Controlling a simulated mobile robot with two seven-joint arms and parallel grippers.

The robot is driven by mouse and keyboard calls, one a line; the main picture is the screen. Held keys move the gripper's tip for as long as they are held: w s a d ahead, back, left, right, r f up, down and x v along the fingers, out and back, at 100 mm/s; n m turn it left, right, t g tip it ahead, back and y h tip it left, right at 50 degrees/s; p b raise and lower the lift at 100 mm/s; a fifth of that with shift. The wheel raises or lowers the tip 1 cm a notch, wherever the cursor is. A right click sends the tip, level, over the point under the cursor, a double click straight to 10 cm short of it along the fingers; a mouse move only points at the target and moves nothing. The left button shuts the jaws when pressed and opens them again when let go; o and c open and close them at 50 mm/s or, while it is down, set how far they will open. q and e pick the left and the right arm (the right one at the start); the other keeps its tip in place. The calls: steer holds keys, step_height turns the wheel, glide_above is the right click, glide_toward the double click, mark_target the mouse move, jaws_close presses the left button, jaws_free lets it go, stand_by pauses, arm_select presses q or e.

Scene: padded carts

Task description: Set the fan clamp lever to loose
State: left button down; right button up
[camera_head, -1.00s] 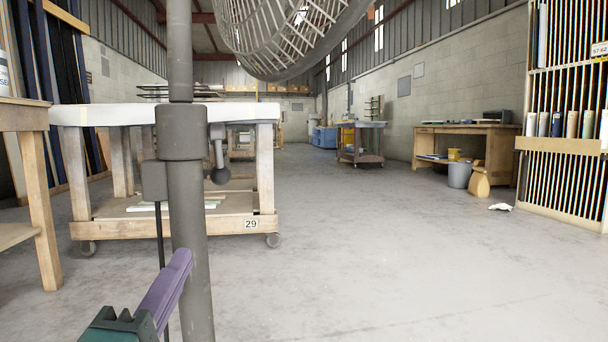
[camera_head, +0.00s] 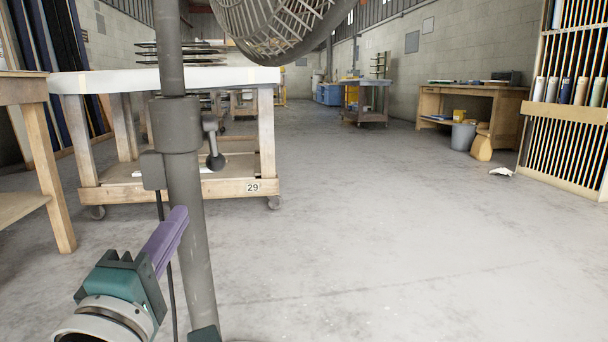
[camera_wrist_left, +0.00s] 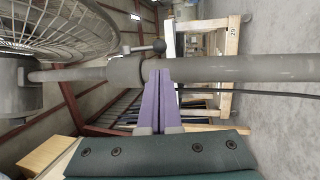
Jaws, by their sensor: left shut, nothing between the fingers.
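The fan clamp collar (camera_head: 176,125) sits around the fan's grey upright pole (camera_head: 190,230) in the head view. Its lever (camera_head: 209,128) hangs down on the collar's right side and ends in a dark ball knob (camera_head: 216,162). In the wrist view the collar (camera_wrist_left: 127,72) and the knob (camera_wrist_left: 159,46) show beyond the fingers. My left gripper (camera_head: 179,213) has purple fingers, shut and empty. In the head view its tips are below the collar, close to the pole. In the wrist view the fingertips (camera_wrist_left: 160,72) overlap the collar's edge; contact cannot be told. No right gripper fingers show.
The round fan cage (camera_head: 275,25) is above the clamp. A small box (camera_head: 153,170) and a dark cable (camera_head: 168,260) run beside the pole. A padded cart (camera_head: 165,80) stands behind it, a wooden table (camera_head: 45,150) at left.

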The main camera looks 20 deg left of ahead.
mark_target(212, 169)
arm_select(q)
steer(key=b+x, duration=0.3)
steer(key=x, duration=0.9)
steer(key=shift+w+a+f, duration=0.15)
steer(key=shift+w+a, duration=0.1)
steer(key=shift+w, duration=0.1)
